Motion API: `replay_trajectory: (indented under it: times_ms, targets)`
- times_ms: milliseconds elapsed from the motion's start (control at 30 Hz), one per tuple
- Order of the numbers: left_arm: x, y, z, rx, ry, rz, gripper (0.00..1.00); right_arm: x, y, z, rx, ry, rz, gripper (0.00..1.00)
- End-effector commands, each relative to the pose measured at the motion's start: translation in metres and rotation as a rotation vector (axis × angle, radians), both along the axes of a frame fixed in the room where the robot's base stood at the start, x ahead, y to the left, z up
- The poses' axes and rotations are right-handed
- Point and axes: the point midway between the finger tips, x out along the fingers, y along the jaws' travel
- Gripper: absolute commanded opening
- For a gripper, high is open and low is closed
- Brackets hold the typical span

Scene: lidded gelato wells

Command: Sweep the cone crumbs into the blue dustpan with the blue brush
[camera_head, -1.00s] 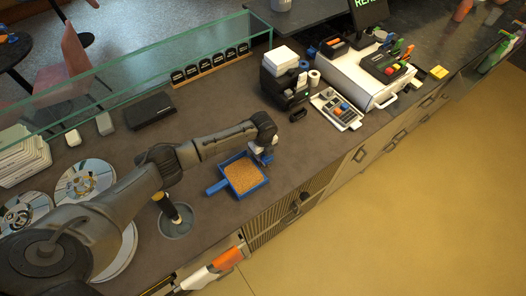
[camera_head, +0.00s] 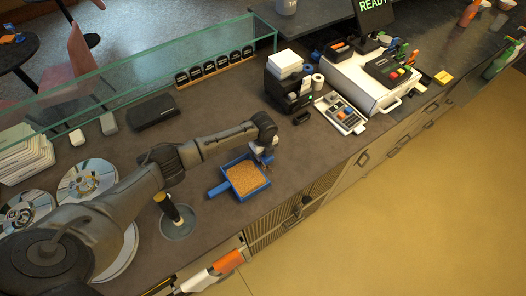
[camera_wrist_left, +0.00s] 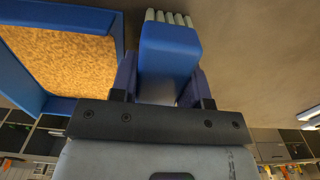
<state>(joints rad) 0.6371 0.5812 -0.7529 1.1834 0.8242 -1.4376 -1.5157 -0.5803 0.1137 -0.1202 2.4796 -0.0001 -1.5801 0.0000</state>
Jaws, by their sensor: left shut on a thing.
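The blue dustpan (camera_head: 218,188) lies on the dark counter, its handle pointing left. A layer of tan cone crumbs (camera_head: 247,178) covers its floor. My left gripper (camera_head: 265,152) is at the dustpan's far right edge. In the left wrist view my left gripper (camera_wrist_left: 165,88) is shut on the blue brush (camera_wrist_left: 168,48), whose pale bristles (camera_wrist_left: 168,17) point away from the fingers. The dustpan also shows there, to the left (camera_wrist_left: 113,20), with crumbs inside (camera_wrist_left: 65,65). I cannot make out loose crumbs on the counter. My right gripper is not in view.
A scoop stands in a round grey well (camera_head: 177,225) left of the dustpan. Round lids (camera_head: 88,180) lie farther left. A black printer (camera_head: 290,92), a coin tray (camera_head: 340,112) and a cash register (camera_head: 370,80) stand to the right. The counter's front edge is close to the dustpan.

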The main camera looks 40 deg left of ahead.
Motion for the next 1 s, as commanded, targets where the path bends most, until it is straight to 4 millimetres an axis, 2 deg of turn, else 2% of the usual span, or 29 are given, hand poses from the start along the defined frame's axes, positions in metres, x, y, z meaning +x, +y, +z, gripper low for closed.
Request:
replay_trajectory:
  times_ms: [267,733,767,800,1000]
  targets:
    - [-0.005,-0.015,-0.002,-0.001,0.001,0.0,0.23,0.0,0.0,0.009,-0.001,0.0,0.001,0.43]
    - [0.0,0.008,-0.006,0.002,0.004,0.002,0.23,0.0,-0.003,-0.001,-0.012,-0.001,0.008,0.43]
    - [0.0,0.008,-0.006,0.002,0.004,0.001,0.24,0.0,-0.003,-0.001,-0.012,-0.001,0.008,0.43]
    - [0.0,0.008,-0.006,0.002,0.005,0.001,0.2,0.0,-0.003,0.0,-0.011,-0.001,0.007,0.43]
    - [-0.003,-0.002,-0.004,0.002,0.007,-0.001,0.2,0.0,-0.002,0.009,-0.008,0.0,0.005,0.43]
